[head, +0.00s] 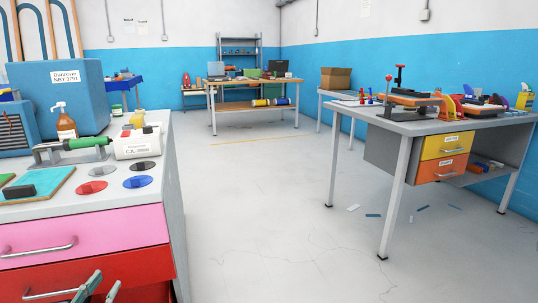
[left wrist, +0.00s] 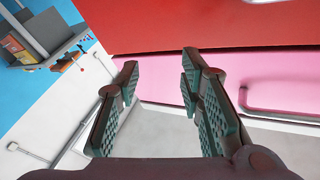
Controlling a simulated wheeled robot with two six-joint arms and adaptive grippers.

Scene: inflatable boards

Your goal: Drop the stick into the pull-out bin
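My left gripper (head: 105,283) is at the bottom edge of the head view, in front of the red drawer (head: 100,272). In the left wrist view its two green-padded fingers stand apart with nothing between them (left wrist: 160,66). The red drawer front (left wrist: 210,25) and the pink drawer front (left wrist: 165,72) show beyond the fingers. In the head view the pink drawer (head: 110,232) is shut above the red one. I cannot tell which thing is the pull-out bin. No stick can be made out for sure; small flat strips (head: 373,215) lie on the floor. My right gripper is not in view.
The bench top (head: 130,203) at left holds a green-handled tool (head: 85,142), a spray bottle (head: 66,124) and coloured discs. A workbench (head: 400,122) with a yellow drawer (head: 440,147) and an orange drawer (head: 430,170) stands at right. The floor between is mostly clear.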

